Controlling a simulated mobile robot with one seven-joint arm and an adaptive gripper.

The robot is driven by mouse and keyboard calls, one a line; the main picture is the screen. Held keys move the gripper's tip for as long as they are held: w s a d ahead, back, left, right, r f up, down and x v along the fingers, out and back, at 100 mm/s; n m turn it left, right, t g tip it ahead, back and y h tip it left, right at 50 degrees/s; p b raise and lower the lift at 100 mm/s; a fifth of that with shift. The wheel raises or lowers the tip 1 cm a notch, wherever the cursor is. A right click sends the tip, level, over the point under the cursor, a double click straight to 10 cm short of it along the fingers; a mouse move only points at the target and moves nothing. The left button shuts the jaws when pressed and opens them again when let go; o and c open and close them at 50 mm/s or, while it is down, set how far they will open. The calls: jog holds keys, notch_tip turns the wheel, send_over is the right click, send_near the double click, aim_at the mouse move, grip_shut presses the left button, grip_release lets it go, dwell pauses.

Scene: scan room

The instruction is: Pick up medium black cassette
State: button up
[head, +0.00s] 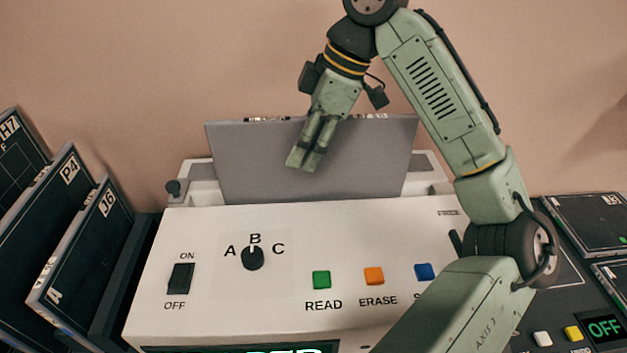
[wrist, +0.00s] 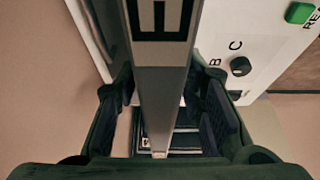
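A wide, flat grey slab (head: 245,160) stands upright in the slot at the back of the white machine. Black-and-white labels run along its top edge. My gripper (head: 303,160) points down over the slab. One finger shows in front of its face and the other side is hidden. The fingers look open, with small gaps beside the slab. Black cassettes marked H7 (head: 18,160), P4 (head: 45,215) and J6 (head: 80,250) stand at the left.
The white machine (head: 215,235) carries an on/off switch (head: 180,278), an A-B-C knob (head: 252,257) and green, orange and blue buttons. My forearm crosses its right side. A dark panel (head: 565,270) with an OFF display lies at the right. A plain wall is behind.

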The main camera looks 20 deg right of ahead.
jog(key=shift+c, duration=0.5)
grip_shut()
dwell(0.4)
